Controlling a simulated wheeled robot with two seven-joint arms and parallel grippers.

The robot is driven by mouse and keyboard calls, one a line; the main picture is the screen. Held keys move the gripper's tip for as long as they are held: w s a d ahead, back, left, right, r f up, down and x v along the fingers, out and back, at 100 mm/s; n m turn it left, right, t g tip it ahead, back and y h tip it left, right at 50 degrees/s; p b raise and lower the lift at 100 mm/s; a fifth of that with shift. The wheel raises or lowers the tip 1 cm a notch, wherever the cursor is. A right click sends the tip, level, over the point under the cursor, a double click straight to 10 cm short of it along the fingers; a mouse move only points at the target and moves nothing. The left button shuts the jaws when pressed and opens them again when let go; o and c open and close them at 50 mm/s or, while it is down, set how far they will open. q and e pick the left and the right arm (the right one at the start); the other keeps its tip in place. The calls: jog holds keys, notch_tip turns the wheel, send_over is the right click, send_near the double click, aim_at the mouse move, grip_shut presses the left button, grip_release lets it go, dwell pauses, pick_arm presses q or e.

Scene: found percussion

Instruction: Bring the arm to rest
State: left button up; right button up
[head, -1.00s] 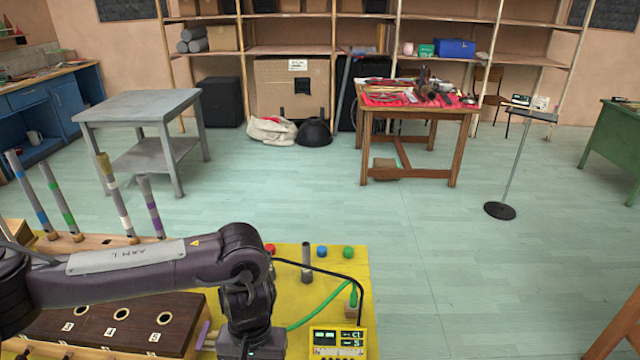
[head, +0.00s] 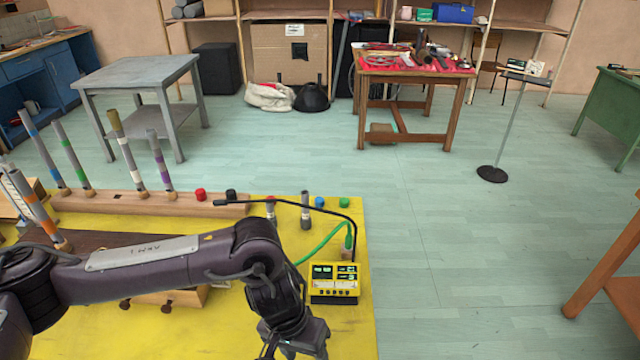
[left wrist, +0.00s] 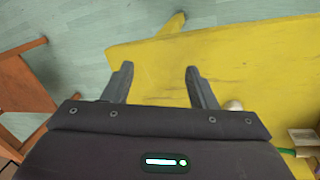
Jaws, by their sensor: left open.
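My left arm (head: 150,262) reaches in from the left over the yellow table (head: 345,325) in the head view. Its gripper (head: 292,350) points down near the table's front right part, at the bottom edge of the picture. In the left wrist view the gripper (left wrist: 158,75) has its two fingers wide apart with nothing between them. Yellow tabletop (left wrist: 220,55) and its edge show beyond the fingers. My right gripper is in neither view.
A yellow meter box (head: 334,282) with a green cable stands close to the gripper's right. Striped tubes (head: 125,150) stand upright in a wooden rail behind the arm. A dark-topped wooden box (head: 105,243) lies partly hidden under the arm. Open floor lies right of the table.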

pick_arm(q)
jog(key=s+d+r+m+t+h, duration=0.1)
jog(key=s+d+m+h, duration=0.15)
jog(key=d, duration=0.45)
jog(key=s+d+r+m+h, duration=0.2)
jog(key=d+h, duration=0.1)
jog(key=d, duration=0.3)
jog(key=w+d+r+t+h, duration=0.1)
jog(key=d+r+t+h, duration=0.3)
jog(key=r, duration=0.4)
jog(key=w+a+n+t+y, duration=0.5)
jog(key=w+a+y, duration=0.1)
jog(key=a, duration=0.6)
jog(key=s+a+f+n+g+y, duration=0.1)
jog(key=s+a+f+g+y, duration=0.3)
jog(key=a, duration=0.7)
jog(key=s+a+f+n+g+y, duration=0.1)
jog(key=s+a+f+y, duration=0.1)
jog(key=s+a+f, duration=0.6)
notch_tip(320, 180, down, 29)
jog(key=a+g, duration=0.2)
jog(key=a, duration=0.1)
jog(key=s+a+f+g, duration=0.1)
jog(key=s+a+f, duration=0.2)
jog(key=s+f, duration=1.5)
jog(key=shift+s+m, duration=0.35)
jog(key=shift+s, duration=0.75)
